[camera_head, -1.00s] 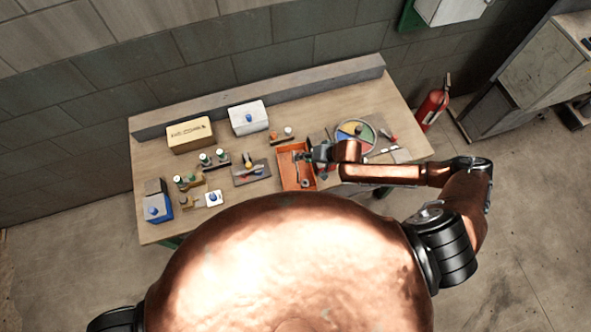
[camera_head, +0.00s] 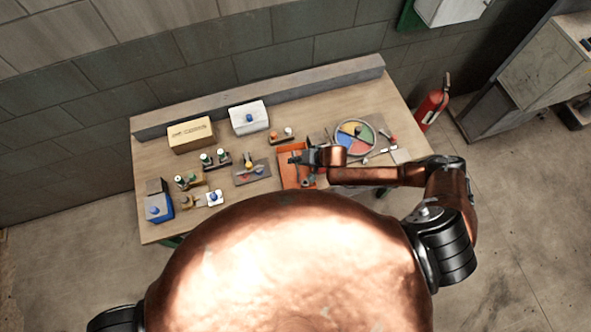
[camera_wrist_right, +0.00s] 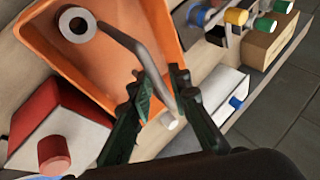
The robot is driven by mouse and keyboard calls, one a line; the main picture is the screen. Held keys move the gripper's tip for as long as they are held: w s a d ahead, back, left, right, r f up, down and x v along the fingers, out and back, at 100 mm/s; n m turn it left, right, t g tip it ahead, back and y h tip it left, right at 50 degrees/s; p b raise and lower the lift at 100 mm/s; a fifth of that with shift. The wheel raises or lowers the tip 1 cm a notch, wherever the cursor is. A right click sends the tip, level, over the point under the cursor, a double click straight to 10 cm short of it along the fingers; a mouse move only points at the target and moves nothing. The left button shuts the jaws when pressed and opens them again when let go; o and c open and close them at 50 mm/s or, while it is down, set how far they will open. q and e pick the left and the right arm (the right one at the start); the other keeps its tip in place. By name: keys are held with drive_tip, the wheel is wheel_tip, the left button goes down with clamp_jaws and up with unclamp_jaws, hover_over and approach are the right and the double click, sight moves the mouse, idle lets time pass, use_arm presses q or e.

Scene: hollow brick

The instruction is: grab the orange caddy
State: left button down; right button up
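The orange caddy (camera_head: 290,170) stands on the workbench in the head view, right of the bench's middle. My right gripper (camera_head: 299,159) is over it and hides part of it. In the right wrist view the caddy (camera_wrist_right: 58,66) is an open orange box with a grey bar-like handle (camera_wrist_right: 138,47) across it. My left gripper is out of view.
The workbench (camera_head: 225,220) also holds a coloured disc (camera_head: 355,136) right of the caddy, a dark plate with small parts (camera_head: 251,173) on its left, and a white box (camera_head: 248,117) behind. A red block (camera_wrist_right: 50,120) is close beside the caddy in the wrist view.

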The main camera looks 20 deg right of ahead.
clamp_jaws()
idle(0.4)
drive_tip(key=shift+d, duration=0.1)
